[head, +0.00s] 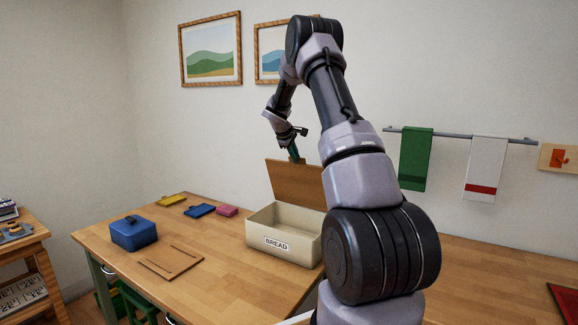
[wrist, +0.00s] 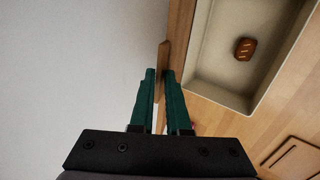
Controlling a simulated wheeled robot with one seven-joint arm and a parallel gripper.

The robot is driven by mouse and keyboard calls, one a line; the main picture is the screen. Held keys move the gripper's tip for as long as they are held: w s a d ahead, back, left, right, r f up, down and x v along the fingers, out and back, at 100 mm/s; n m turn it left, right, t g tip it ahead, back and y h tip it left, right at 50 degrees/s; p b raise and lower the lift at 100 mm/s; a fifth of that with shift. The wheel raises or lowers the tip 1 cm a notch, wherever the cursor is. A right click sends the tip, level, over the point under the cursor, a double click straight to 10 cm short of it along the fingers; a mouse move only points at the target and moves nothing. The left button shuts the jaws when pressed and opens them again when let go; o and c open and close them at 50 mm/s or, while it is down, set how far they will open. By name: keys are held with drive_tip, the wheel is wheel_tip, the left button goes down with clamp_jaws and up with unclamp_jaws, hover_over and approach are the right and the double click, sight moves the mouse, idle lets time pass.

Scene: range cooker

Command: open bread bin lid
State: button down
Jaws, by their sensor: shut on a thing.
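The cream bread bin (head: 282,243), marked BREAD, stands on the wooden table. Its wooden lid (head: 290,182) is raised and stands nearly upright at the back of the bin, partly hidden by my arm. My gripper (head: 296,156) is at the lid's top edge. In the wrist view the green fingers of my gripper (wrist: 162,82) are shut on the lid (wrist: 162,60), seen edge-on between them. The wrist view also shows the open bin (wrist: 193,70) with a small brown loaf (wrist: 245,48) on its floor.
A blue box (head: 135,234), a wooden board (head: 171,263) and yellow (head: 171,200), blue (head: 200,210) and pink (head: 227,211) items lie left of the bin. Towels (head: 416,158) hang on a rail behind at right. The table (head: 235,290) is clear in front.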

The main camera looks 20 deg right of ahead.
drive_tip(key=shift+w+d+r, duration=0.2)
drive_tip(key=shift+w+d, duration=0.3)
drive_tip(key=shift+d, duration=0.25)
drive_tip(key=shift+w+d+r, duration=0.2)
drive_tip(key=shift+w+d, duration=0.25)
drive_tip(key=shift+d, duration=0.3)
drive_tip(key=c, duration=1)
unclamp_jaws()
drive_tip(key=v, duration=1)
drive_tip(key=shift+s+a+r, duration=0.1)
drive_tip(key=shift+a+r, duration=0.1)
drive_tip(key=shift+r, duration=0.15)
